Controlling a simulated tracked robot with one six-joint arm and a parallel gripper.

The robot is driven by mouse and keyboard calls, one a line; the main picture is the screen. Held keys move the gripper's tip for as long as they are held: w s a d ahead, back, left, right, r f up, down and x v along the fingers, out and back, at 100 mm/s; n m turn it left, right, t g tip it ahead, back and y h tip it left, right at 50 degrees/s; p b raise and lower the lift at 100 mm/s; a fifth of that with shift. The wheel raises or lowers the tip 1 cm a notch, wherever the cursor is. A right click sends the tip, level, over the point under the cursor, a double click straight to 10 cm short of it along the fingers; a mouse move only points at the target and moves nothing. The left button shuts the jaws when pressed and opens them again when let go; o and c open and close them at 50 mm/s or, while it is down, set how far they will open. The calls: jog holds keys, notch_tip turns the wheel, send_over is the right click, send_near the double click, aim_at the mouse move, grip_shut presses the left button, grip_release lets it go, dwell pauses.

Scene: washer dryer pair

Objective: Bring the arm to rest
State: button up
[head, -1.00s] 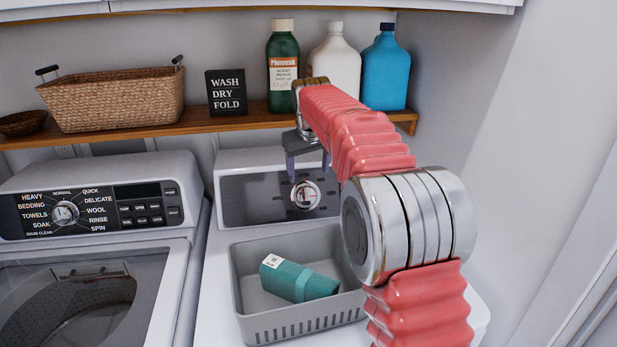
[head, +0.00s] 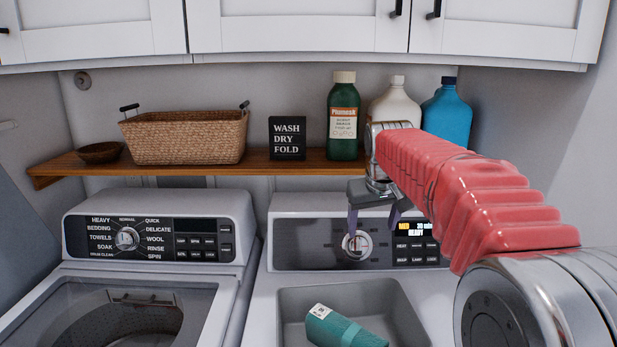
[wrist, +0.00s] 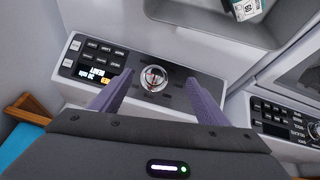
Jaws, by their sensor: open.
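My arm, with a red ribbed sleeve, reaches in from the right in the head view. My gripper (head: 378,220) hangs in front of the dryer's control panel (head: 290,245), near its silver knob (head: 357,245). In the wrist view my gripper (wrist: 152,90) shows two purple fingers spread apart with nothing between them. The knob (wrist: 153,78) appears between the fingertips there, and the fingers look apart from it.
A grey bin (head: 290,310) holding a teal rolled item (head: 342,328) sits on the dryer below my gripper. A wooden shelf (head: 210,168) behind carries a wicker basket (head: 190,137), a sign (head: 287,138) and bottles (head: 343,120). White cabinets (head: 300,30) hang above. The washer (head: 150,270) stands left.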

jog(key=s, duration=1.8)
jog(key=s+f+m, duration=0.1)
jog(key=s+f, duration=0.4)
jog(key=s, duration=0.4)
jog(key=s+f, duration=0.5)
jog(key=s, duration=0.4)
jog(key=shift+f+m+y, duration=0.2)
jog(key=shift+m+y, duration=0.1)
jog(key=shift+m, duration=0.1)
